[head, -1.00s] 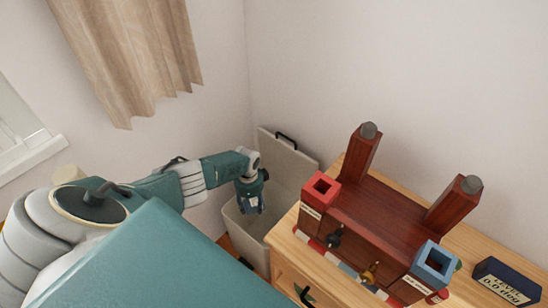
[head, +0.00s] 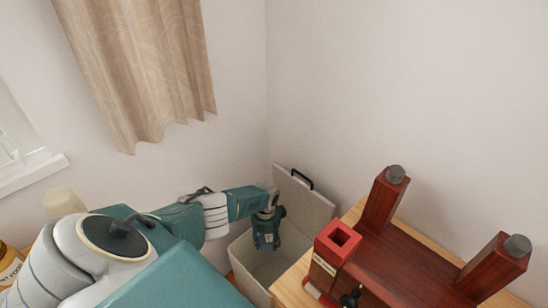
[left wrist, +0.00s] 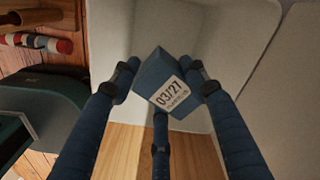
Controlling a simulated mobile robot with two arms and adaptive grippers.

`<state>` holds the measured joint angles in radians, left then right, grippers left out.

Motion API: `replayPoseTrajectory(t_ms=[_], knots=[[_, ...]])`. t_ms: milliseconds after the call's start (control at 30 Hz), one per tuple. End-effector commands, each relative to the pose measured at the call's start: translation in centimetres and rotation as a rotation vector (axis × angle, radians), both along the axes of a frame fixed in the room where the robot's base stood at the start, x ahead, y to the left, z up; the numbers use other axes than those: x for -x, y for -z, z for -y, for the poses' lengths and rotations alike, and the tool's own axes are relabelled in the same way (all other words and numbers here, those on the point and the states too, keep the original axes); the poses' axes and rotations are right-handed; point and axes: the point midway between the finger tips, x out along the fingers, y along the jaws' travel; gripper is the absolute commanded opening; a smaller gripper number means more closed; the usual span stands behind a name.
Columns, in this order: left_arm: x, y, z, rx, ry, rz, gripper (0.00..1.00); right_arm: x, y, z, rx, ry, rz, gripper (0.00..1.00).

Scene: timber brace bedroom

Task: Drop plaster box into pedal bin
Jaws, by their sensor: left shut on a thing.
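The plaster box (left wrist: 160,78) is a small dark blue box with a white label reading 03/27. In the left wrist view it sits tilted between the fingertips of my left gripper (left wrist: 166,84), which is shut on it. In the head view my left gripper (head: 266,243) points down at the opening of the pale grey pedal bin (head: 242,262); the box is not clear there. The bin's lid (head: 308,208) stands open at the back, with a black handle. In the left wrist view the bin's pale inside (left wrist: 200,28) shows beyond the box. My right gripper is out of view.
A wooden cabinet (head: 290,288) stands right of the bin, bearing a dark red wooden frame (head: 400,265) with a red square socket (head: 338,238). Walls close off the back corner. A curtain (head: 140,70) hangs at left. Wooden floor (left wrist: 125,150) shows beside the bin.

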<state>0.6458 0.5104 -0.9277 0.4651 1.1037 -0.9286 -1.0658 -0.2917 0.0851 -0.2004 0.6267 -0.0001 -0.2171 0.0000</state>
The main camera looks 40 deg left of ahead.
Motion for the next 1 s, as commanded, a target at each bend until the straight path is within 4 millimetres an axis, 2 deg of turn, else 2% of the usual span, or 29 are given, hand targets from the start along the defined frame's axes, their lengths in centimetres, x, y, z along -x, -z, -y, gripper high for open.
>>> replayPoseTrajectory(t_ms=[233,267,367,533,767,1000], knots=[[-0.1,0.1,0.0,0.001,0.000,0.001,0.09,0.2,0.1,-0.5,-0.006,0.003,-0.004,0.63],[-0.1,0.1,0.0,0.001,0.000,0.001,0.46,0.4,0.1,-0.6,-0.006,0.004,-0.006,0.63],[0.0,0.1,0.0,0.001,0.000,0.001,0.66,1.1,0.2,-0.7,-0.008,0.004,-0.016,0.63],[0.0,0.1,0.0,0.001,0.000,0.001,0.66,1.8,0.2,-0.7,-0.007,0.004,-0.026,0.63],[0.0,-0.1,0.0,0.001,-0.001,0.000,0.66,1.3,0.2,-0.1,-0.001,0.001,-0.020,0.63],[-0.1,-2.0,-0.1,0.003,0.002,0.002,0.66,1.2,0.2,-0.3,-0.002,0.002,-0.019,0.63]])
